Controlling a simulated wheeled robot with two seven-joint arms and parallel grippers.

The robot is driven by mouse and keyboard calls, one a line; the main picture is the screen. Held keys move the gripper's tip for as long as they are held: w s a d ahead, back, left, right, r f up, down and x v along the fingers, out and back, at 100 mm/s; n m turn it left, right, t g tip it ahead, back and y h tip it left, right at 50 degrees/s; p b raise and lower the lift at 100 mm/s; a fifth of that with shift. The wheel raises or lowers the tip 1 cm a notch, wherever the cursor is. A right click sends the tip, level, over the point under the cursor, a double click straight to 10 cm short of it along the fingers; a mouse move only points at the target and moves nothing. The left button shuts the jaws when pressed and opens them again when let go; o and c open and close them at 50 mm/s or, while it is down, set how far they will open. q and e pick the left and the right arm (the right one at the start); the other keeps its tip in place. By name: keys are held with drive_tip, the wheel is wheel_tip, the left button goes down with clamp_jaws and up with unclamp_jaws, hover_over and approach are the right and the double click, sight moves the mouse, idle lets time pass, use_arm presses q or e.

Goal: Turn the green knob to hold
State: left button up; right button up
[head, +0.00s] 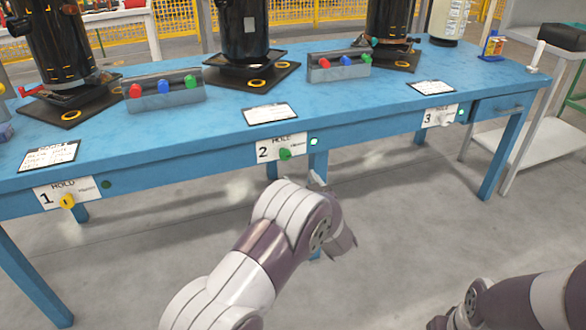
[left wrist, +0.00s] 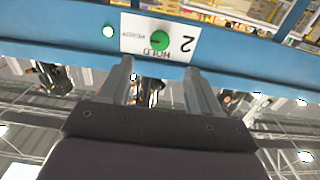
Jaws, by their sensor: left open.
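The green knob (head: 285,154) sits on the white plate marked 2 and HOLD (head: 268,149), on the blue bench's front edge. In the left wrist view the green knob (left wrist: 159,39) appears upside down with its plate (left wrist: 128,42). A dark mark on the knob seems to lie sideways toward the smaller word, not toward HOLD. My left gripper (head: 318,181) is below and in front of the plate. In the left wrist view my left gripper (left wrist: 161,78) is open and empty, its fingers either side of the knob's line and apart from it. My right gripper's fingers do not show.
A lit green lamp (head: 313,141) is beside the plate. A yellow knob (head: 67,201) is on plate 1, a pale knob (head: 446,120) on plate 3. Black compressors and button boxes (head: 338,68) stand on the blue bench (head: 215,118). The floor in front is clear.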

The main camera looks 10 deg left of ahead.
sight(286, 157)
use_arm(q)
drive_tip(key=b+x, duration=0.1)
drive_tip(key=x, duration=0.3)
drive_tip(key=b+x, duration=0.2)
drive_tip(key=x, duration=0.3)
drive_tip(key=shift+w+a+f+b, duration=0.1)
drive_tip(key=shift+a+f+b, duration=0.1)
drive_tip(key=shift+b, duration=0.1)
drive_tip(key=shift+w+a+r, duration=0.1)
drive_tip(key=shift+w+a, duration=0.05)
drive_tip(key=shift+w, duration=0.2)
drive_tip(key=c, duration=1)
